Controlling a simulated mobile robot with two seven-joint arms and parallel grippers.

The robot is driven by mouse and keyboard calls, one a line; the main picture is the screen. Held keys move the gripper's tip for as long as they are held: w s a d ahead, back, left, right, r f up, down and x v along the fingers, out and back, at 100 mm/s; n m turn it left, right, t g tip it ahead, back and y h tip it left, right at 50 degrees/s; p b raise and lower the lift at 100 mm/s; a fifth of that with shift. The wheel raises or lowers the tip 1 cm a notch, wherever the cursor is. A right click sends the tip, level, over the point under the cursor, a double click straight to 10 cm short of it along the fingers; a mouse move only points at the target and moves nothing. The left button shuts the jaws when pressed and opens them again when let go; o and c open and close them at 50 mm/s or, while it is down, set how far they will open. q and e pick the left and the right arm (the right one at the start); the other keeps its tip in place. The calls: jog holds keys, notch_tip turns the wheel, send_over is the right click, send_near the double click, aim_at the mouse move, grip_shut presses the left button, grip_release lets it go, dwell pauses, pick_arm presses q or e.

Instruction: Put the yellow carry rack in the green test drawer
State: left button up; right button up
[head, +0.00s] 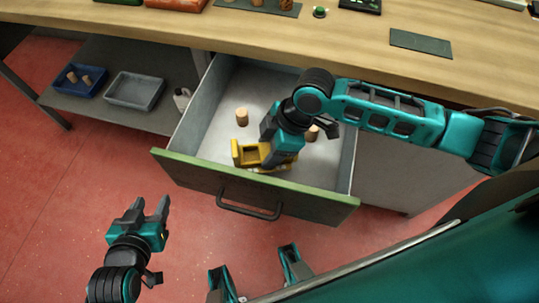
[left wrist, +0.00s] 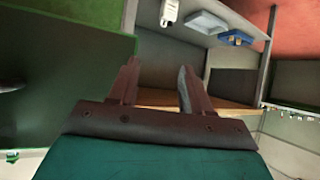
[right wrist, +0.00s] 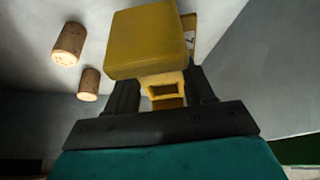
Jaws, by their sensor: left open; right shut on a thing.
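The yellow carry rack (head: 247,154) is inside the open green-fronted drawer (head: 183,168), near its front panel. My right gripper (head: 272,165) reaches down into the drawer and is shut on the rack. In the right wrist view the rack (right wrist: 150,45) sits between the fingers (right wrist: 165,95) and covers much of the view. Whether the rack touches the drawer floor cannot be told. My left gripper (head: 150,208) is open and empty, in front of the drawer and to its left. In the left wrist view its fingers (left wrist: 155,85) are apart with nothing between them.
Two cork stoppers stand in the drawer, one at the left (head: 242,116) and one partly behind my right arm (head: 312,133). A wooden worktop (head: 300,40) lies above. A lower shelf holds a blue tray (head: 80,80) with corks, a grey tray (head: 134,91) and a white bottle (head: 182,98).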

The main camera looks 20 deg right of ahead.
notch_tip(320, 180, down, 3)
jog(key=shift+f+b, duration=0.1)
jog(key=shift+b, duration=0.3)
pick_arm(q)
jog(key=shift+d+f, duration=0.15)
jog(key=shift+f, duration=0.1)
pick_arm(e)
jog(key=shift+f, duration=0.25)
jog(key=shift+f, duration=0.1)
jog(key=o, duration=1.2)
jog(key=p+v, duration=0.2)
jog(key=v, duration=0.9)
jog(key=shift+w+p, duration=0.1)
jog(key=shift+p, duration=0.2)
jog(key=shift+d+r, duration=0.1)
jog(key=shift+r, duration=0.2)
jog(key=shift+d+r, duration=0.1)
jog(key=shift+r, duration=0.15)
pick_arm(q)
jog(key=shift+s+a+r, duration=0.4)
jog(key=shift+a, duration=0.25)
